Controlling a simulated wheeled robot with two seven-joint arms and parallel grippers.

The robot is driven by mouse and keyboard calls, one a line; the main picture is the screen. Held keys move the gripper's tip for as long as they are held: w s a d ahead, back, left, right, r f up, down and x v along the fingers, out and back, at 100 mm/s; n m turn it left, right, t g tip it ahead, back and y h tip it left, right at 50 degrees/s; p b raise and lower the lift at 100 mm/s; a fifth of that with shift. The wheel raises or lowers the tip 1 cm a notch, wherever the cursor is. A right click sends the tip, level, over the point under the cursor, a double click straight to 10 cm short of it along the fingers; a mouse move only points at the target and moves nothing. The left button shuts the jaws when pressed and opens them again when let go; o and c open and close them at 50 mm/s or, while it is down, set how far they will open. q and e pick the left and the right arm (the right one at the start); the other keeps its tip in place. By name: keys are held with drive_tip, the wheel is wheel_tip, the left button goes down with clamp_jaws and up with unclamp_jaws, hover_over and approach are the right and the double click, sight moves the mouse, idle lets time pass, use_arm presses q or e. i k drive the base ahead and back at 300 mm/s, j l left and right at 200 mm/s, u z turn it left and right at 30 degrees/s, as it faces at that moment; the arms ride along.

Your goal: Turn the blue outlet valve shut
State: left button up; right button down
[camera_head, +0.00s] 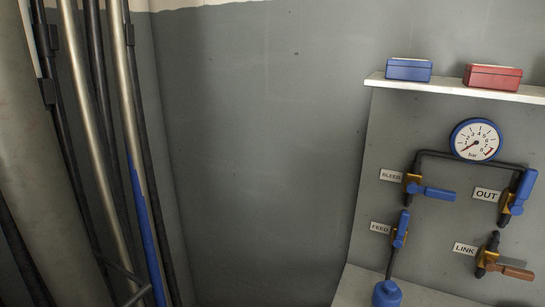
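The outlet valve, labelled OUT (486,195), is on the right of the panel in the head view. Its brass body (505,208) carries a blue lever (523,188), which points up with a slight lean to the right, roughly along the upright pipe. Nothing touches the lever. Neither of my grippers shows in this view.
A BLEED valve with a sideways blue lever (438,193), a FEED valve with an upright blue lever (402,229) and a LINK valve with a brown lever (517,272) share the panel. A pressure gauge (476,140) sits above. A shelf (452,87) holds blue and red boxes.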

sight(529, 176)
drive_tip(key=l+z, duration=0.15)
drive_tip(key=z, duration=1.4)
drive_tip(key=i+j+z, duration=0.1)
drive_tip(key=i+j, duration=0.15)
